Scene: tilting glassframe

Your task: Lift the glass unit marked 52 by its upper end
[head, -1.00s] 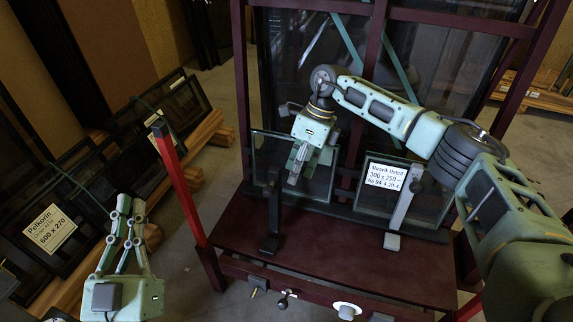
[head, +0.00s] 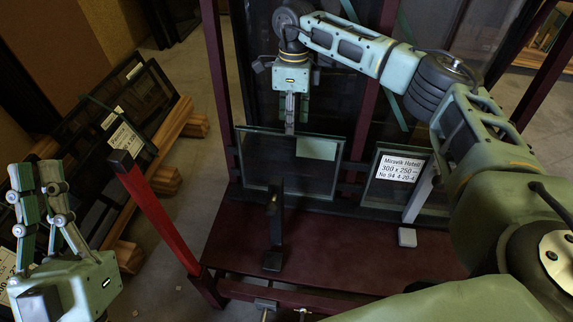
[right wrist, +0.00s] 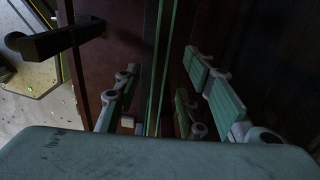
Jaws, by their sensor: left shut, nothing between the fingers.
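A small glass unit (head: 258,162) stands on the rack's ledge, left of the centre post. A pale patch (head: 316,149) shows at its upper right; I see no readable 52. My right gripper (head: 294,122) points down at its upper edge. In the right wrist view the glass edge (right wrist: 158,75) runs between the fingers of my right gripper (right wrist: 165,95), with gaps at both sides, so it is open. My left gripper (head: 36,175) is shut and empty at the lower left, away from the glass.
A second glass unit (head: 378,195) with a label reading 300 x 250 stands to the right. A red post (head: 155,210) stands at the rack's left front. Framed panes on wood (head: 165,120) lean at left.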

